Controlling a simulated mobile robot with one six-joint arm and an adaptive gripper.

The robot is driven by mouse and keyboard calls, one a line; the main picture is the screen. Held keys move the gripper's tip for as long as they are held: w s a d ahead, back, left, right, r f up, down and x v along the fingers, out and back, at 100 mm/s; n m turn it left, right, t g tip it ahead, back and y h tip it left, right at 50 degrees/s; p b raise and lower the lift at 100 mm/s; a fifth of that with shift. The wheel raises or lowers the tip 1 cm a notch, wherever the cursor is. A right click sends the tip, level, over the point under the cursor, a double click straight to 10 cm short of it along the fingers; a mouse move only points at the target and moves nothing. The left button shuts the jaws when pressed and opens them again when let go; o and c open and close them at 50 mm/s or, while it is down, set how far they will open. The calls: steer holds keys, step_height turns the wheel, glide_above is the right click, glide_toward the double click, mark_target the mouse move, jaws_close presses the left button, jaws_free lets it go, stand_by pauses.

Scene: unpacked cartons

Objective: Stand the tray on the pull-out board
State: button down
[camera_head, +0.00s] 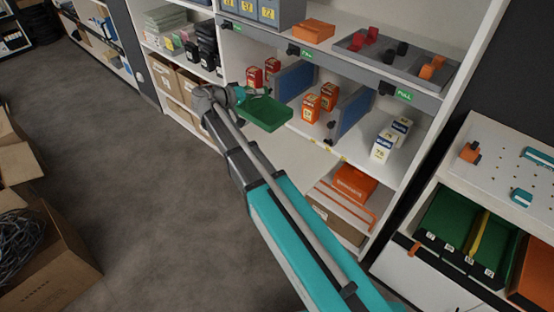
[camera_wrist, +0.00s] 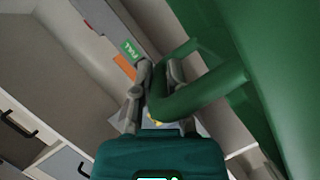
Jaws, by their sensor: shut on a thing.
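The green tray (camera_head: 265,112) hangs in front of the shelf unit in the head view, apart from the shelves. In the wrist view the tray (camera_wrist: 285,70) fills the right side, and its tubular handle runs between my fingers. My gripper (camera_head: 237,95) is shut on this handle; its fingers (camera_wrist: 156,82) show at the middle of the wrist view. A grey front strip (camera_head: 340,68) with black handles and green PULL labels crosses the shelf unit above and behind the tray. I cannot tell which part is the pull-out board or whether it is out.
Red and orange boxes (camera_head: 311,107) and blue dividers (camera_head: 352,112) stand on the shelf just right of the tray. White-and-blue boxes (camera_head: 384,146) stand farther right. An orange case (camera_head: 354,183) lies lower down. Open cartons (camera_head: 55,255) lie at the left; the grey floor between is clear.

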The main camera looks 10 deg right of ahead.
steer(key=w+a+f+b, duration=0.4)
steer(key=f+b, duration=0.2)
steer(key=f, duration=0.1)
steer(key=w+a+f+b, duration=0.3)
steer(key=w+f+b, duration=0.1)
steer(key=f+b, duration=0.3)
steer(key=shift+a+f, duration=0.2)
steer(key=shift+a, duration=0.15)
steer(key=shift+d, duration=0.1)
steer(key=s+d+f+b, duration=0.4)
steer(key=d+f+b, duration=0.5)
steer(key=d, duration=0.3)
steer(key=shift+d, duration=0.2)
